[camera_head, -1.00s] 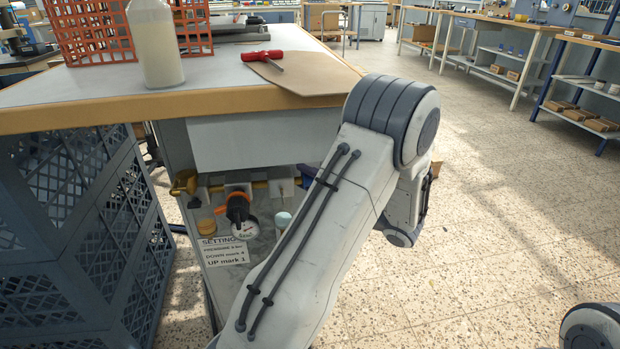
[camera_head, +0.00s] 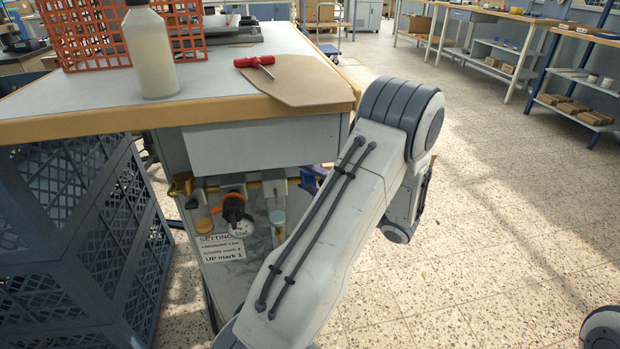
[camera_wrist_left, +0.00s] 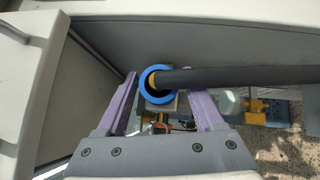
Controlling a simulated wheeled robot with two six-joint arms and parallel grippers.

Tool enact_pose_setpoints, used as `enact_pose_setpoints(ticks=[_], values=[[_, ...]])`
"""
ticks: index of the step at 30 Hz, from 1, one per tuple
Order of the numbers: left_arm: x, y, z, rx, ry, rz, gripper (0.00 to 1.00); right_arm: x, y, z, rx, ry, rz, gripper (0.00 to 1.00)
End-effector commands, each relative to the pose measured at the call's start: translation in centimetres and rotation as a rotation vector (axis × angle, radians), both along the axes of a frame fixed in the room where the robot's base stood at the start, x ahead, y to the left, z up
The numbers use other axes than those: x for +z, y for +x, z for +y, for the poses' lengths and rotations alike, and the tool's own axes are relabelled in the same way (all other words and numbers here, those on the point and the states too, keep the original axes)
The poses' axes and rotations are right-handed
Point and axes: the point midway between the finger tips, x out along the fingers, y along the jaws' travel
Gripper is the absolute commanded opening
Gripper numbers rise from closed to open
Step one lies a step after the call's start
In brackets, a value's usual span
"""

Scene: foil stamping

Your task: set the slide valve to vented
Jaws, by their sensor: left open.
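A blue ring (camera_wrist_left: 145,92), likely the slide valve's sleeve, shows in the left wrist view with a dark hose or rod running out of it to the right. My left gripper (camera_wrist_left: 160,90) is open, with its two purple fingers on either side of the ring. I cannot tell whether they touch it. In the head view a small blue-purple patch (camera_head: 310,180) shows at the right end of the brass air line, beside my left arm, which hides most of that area. My right gripper is not in view.
Under the bench (camera_head: 240,110) hang a black regulator with an orange ring (camera_head: 233,208), a pressure gauge (camera_head: 243,228) and a settings label (camera_head: 222,248). Grey crates (camera_head: 70,240) stand to the left. The right floor is clear.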

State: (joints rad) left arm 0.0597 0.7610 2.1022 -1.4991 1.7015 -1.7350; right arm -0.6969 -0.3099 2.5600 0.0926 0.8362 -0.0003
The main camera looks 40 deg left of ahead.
Motion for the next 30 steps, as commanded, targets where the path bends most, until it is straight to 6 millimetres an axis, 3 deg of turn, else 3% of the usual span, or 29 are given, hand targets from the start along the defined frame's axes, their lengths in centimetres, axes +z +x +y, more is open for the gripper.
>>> enact_pose_setpoints(ticks=[5, 12, 18, 30], values=[[0.0, 0.4, -1.7, -0.005, 0.000, 0.001, 0.69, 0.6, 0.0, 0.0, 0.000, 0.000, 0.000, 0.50], [-0.4, 1.3, -6.5, -0.009, 0.001, 0.000, 0.69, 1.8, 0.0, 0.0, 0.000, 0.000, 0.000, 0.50], [-0.9, 1.7, -9.4, -0.006, 0.000, 0.000, 0.69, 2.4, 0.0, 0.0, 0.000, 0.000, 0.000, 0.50], [-1.1, 1.8, -10.4, -0.003, 0.000, 0.000, 0.69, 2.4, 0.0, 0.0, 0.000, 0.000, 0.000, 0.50]])
